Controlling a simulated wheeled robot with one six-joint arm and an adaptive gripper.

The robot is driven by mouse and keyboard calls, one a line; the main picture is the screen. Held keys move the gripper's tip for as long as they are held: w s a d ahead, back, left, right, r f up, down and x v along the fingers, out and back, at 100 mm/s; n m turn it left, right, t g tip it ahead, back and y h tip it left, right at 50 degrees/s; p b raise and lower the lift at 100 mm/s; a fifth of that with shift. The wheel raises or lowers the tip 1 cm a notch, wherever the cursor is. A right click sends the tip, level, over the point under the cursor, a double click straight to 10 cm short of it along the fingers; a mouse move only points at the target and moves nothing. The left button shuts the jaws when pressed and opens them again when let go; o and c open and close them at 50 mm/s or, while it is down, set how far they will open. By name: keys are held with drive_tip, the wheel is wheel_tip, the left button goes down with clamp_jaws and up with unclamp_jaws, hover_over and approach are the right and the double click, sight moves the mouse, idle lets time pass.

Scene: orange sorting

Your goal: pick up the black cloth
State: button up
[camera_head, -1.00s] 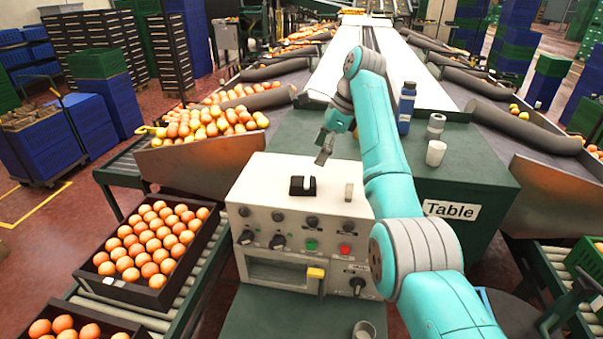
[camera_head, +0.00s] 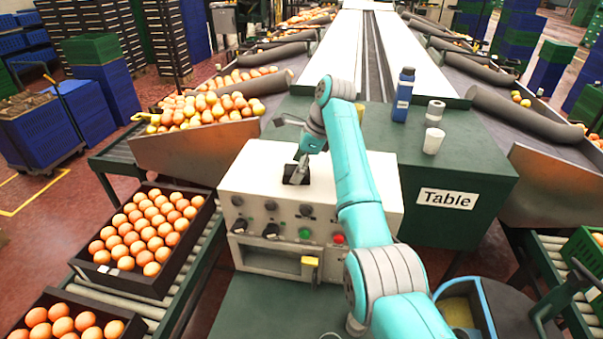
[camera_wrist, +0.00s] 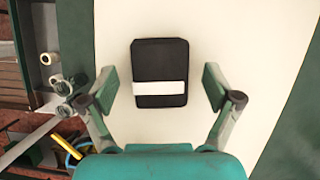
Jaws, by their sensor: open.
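The black cloth (camera_wrist: 160,60) is a dark folded pad with a white band across it. It lies on the white top of the control box. In the head view the black cloth (camera_head: 289,180) is partly hidden behind my gripper (camera_head: 299,170). In the wrist view my gripper (camera_wrist: 160,88) is open, with one finger on each side of the cloth's lower part. The fingers appear apart from it. I cannot tell the exact height of the fingertips above the box top.
The control box (camera_head: 255,165) has knobs and buttons on its front. Behind it on the green table (camera_head: 470,165) stand a blue bottle (camera_head: 403,95), a white roll (camera_head: 435,112) and a white cup (camera_head: 433,141). A crate of oranges (camera_head: 190,235) sits at left.

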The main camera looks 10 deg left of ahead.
drive_tip(key=shift+a+f, duration=0.15)
drive_tip(key=shift+f, duration=0.2)
drive_tip(key=c, duration=1.2)
drive_tip(key=shift+r, duration=0.1)
drive_tip(key=shift+c, duration=0.2)
